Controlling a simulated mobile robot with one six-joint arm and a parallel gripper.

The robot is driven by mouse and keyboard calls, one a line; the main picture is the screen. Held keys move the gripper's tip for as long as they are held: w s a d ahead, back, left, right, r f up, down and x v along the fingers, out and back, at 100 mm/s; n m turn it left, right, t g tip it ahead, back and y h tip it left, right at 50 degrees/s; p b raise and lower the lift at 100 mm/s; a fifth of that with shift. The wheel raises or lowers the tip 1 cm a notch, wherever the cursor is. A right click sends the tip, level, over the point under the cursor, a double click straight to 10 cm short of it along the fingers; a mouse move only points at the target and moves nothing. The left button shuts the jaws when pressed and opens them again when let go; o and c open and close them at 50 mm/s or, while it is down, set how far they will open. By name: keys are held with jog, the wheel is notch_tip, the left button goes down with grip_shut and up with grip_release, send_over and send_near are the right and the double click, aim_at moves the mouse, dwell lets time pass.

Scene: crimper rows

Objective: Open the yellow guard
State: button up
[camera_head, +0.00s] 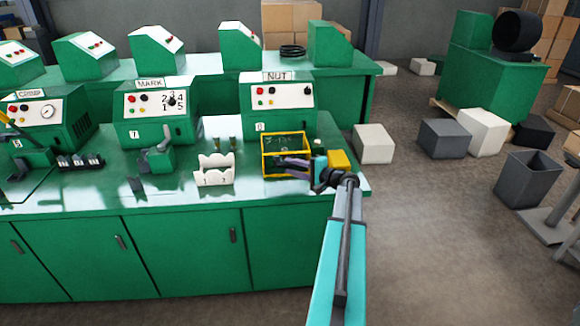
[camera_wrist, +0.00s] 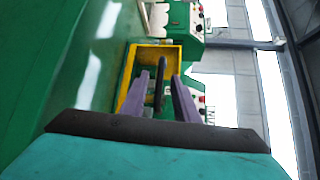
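The yellow guard (camera_head: 264,157) is a yellow-edged frame with a dark green inside, standing on the bench in front of the NUT machine (camera_head: 278,97). It also shows in the wrist view (camera_wrist: 131,72), which is turned on its side. My gripper (camera_head: 283,161) is at the guard's front right side, with its purple fingers in front of the frame. In the wrist view the fingers (camera_wrist: 161,72) are apart, with a dark bar between them and a gap beside it. I cannot tell whether the fingers touch the guard.
A yellow block (camera_head: 339,159) stands on the bench just right of my gripper. A white numbered holder (camera_head: 214,170) stands left of the guard. The MARK machine (camera_head: 155,110) is further left. Grey and white boxes (camera_head: 444,138) stand on the floor to the right.

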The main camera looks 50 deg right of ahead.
jog(key=shift+w, duration=0.4)
grip_shut()
